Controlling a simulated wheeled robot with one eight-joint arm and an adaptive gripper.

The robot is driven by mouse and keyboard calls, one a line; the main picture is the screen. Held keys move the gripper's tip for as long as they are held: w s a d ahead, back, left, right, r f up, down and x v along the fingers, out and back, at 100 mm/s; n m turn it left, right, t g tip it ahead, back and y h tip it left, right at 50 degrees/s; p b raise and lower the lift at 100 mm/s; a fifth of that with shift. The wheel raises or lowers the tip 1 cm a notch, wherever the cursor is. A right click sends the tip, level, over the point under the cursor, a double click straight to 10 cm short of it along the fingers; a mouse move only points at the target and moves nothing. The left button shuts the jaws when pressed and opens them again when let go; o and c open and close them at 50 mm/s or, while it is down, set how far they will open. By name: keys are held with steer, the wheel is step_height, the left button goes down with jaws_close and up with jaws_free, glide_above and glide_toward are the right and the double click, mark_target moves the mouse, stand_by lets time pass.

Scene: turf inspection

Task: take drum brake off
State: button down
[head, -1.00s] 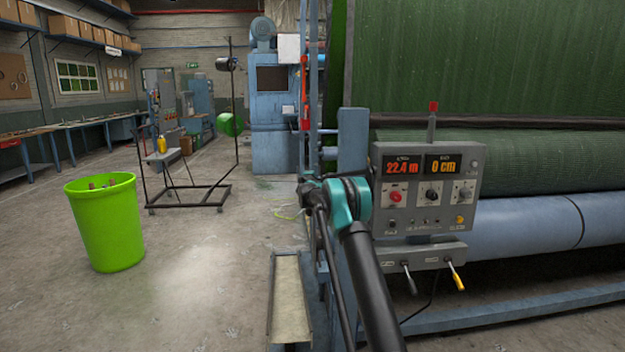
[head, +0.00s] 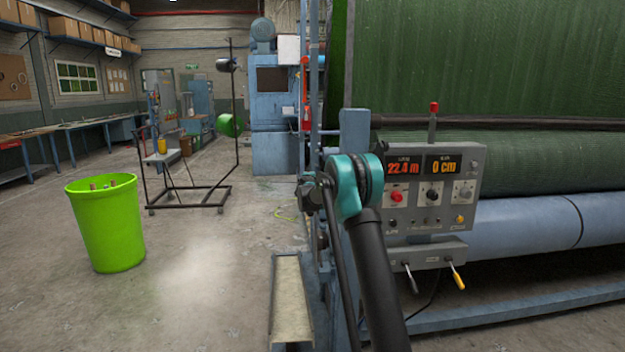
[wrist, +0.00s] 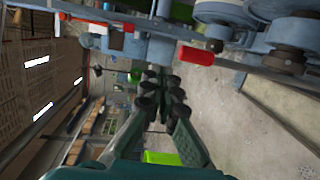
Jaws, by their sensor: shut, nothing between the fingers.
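In the wrist view, a lever with a red grip (wrist: 196,56) sticks out from blue machine parts near the top; I cannot tell for sure that it is the drum brake. My gripper (wrist: 162,82) is shut and empty, and appears below and left of that red grip, apart from it. In the head view, a control box (head: 430,190) reads 22.4 m and 0 cm, and a lever with a yellow grip (head: 457,277) hangs below it. My arm crosses in front of the machine there, and the gripper's fingers cannot be made out.
A large green turf roll (head: 500,160) fills the right side behind the box. A lime bin (head: 105,225) stands on the left floor. A black wheeled frame (head: 190,195) stands farther back. The floor between bin and machine is mostly clear.

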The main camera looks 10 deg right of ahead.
steer(key=v, duration=0.3)
steer(key=shift+r, duration=0.3)
steer(key=s+d+f+m+g, duration=0.2)
steer(key=s+d+m, duration=0.1)
steer(key=s, duration=0.6)
steer(key=s+d+f+m+g, duration=0.1)
steer(key=s+d+m+g, duration=0.2)
steer(key=s, duration=0.6)
steer(key=s+d+f+m, duration=0.2)
steer(key=s+d+m, duration=0.15)
steer(key=s, duration=0.55)
steer(key=s+a+f+m+g+y, duration=0.1)
steer(key=s+f, duration=0.5)
steer(key=s, duration=0.8)
steer(key=s+a+f+m+g+y, duration=0.1)
steer(key=s+f, duration=0.6)
steer(key=s, duration=0.7)
steer(key=s+a+f+m+g+y, duration=0.1)
steer(key=s+f+m+g, duration=0.3)
steer(key=s, duration=1)
step_height(320, 180, down, 2)
steer(key=shift+a+f+g, duration=0.2)
steer(key=shift+a+g, duration=0.4)
steer(key=shift+a, duration=0.1)
